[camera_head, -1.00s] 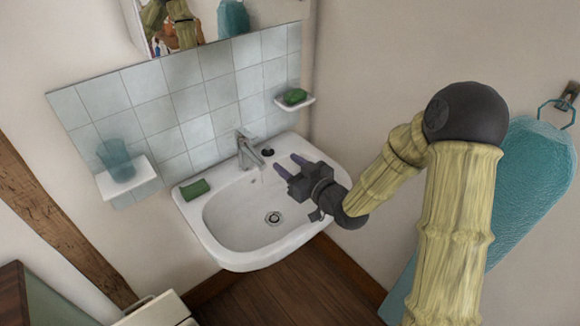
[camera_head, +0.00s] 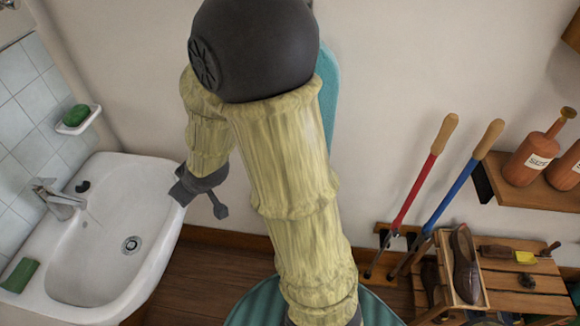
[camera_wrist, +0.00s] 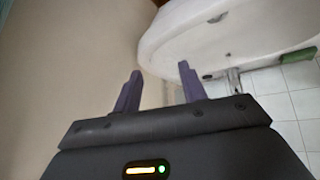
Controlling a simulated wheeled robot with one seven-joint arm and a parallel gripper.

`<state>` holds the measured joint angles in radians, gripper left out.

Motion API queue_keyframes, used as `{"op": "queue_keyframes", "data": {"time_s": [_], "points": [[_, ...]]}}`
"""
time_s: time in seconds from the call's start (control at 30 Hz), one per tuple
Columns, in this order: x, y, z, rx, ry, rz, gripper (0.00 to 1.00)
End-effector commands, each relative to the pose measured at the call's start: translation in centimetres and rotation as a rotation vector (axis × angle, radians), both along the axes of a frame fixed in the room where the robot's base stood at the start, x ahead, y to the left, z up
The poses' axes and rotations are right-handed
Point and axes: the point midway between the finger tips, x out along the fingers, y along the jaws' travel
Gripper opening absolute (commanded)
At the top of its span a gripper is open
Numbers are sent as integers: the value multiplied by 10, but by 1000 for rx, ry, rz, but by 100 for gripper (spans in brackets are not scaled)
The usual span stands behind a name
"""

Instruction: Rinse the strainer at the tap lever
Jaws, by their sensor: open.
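The tap with its lever (camera_head: 58,198) stands at the back of the white basin (camera_head: 150,268). It also shows in the wrist view (camera_wrist: 234,80). A small dark object (camera_head: 82,186) lies on the basin ledge beside the tap; I cannot tell whether it is the strainer. A round metal drain fitting (camera_head: 131,244) sits in the bowl. A faint pale line hangs below the spout, possibly water. My gripper (camera_wrist: 160,88) is open, with nothing between its fingers.
A green soap bar (camera_head: 76,115) lies on a wall dish (camera_head: 80,126), and a green block (camera_head: 19,276) on the basin's left edge. At right are long-handled tools (camera_head: 410,202), a wooden rack (camera_head: 532,283) with a shoe (camera_head: 465,265), and a shelf (camera_head: 505,180) with bottles.

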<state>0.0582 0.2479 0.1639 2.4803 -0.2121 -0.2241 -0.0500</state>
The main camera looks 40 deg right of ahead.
Motion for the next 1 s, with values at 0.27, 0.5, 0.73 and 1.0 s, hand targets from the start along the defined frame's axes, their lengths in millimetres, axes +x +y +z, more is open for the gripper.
{"op": "queue_keyframes", "data": {"time_s": [0.27, 0.5, 0.73, 1.0], "points": [[-94, -49, 13, -13, 320, -281, 42], [-123, -54, 16, 8, 418, -349, 42], [-123, -54, 15, 7, 416, -347, 36], [-122, -54, 16, 6, 415, -346, 36]]}}
